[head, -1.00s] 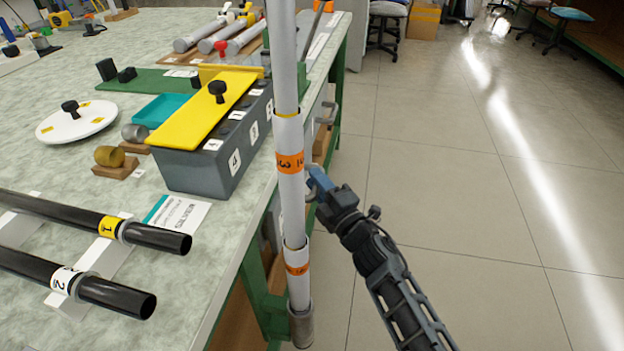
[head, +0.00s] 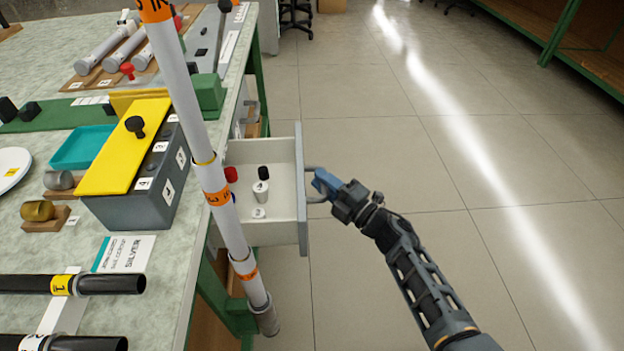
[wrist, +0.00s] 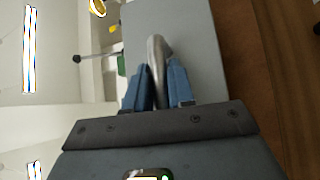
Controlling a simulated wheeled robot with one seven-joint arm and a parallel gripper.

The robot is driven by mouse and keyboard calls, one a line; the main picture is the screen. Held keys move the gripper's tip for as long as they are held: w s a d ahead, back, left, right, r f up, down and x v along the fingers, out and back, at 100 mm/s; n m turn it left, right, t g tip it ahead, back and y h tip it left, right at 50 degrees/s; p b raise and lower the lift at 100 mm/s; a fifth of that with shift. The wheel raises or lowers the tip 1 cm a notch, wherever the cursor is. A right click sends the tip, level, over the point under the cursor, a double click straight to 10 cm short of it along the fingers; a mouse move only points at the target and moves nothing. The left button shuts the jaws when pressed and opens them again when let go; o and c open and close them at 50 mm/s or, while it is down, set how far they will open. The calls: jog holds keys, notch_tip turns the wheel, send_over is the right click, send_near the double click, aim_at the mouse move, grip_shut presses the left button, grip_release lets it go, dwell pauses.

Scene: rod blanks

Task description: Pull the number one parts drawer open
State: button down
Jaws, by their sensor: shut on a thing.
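The parts drawer (head: 301,190) stands pulled out from under the bench, its light inside open to view in the head view. Its grey front (wrist: 195,40) fills the middle of the wrist view. No number on it can be read. My gripper (head: 321,186) is at the right of the drawer front, with its blue fingers (wrist: 160,85) shut on the curved metal handle (wrist: 157,52). Inside the drawer are a white cylinder with a dark top (head: 262,187), a small white piece (head: 259,212) and a red-topped piece (head: 231,174), partly hidden by the pole.
A tall white pole with orange bands (head: 218,196) stands in front of the drawer's left part. The bench (head: 170,268) holds a grey box with a yellow lid (head: 125,150) and black rods (head: 110,284). The floor (head: 400,270) right of the drawer is clear.

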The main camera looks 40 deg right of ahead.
jog(key=shift+s+f, duration=0.1)
jog(key=c, duration=1.1)
grip_release()
jog(key=shift+d, duration=0.1)
jog(key=shift+s+d+f, duration=0.15)
jog(key=shift+s+d, duration=0.05)
jog(key=shift+s, duration=1.05)
jog(key=shift+s+d+f, duration=0.15)
jog(key=shift+s, duration=1.15)
jog(key=shift+s+d+f, duration=0.15)
jog(key=shift+s+d, duration=0.05)
jog(key=shift+s, duration=1.05)
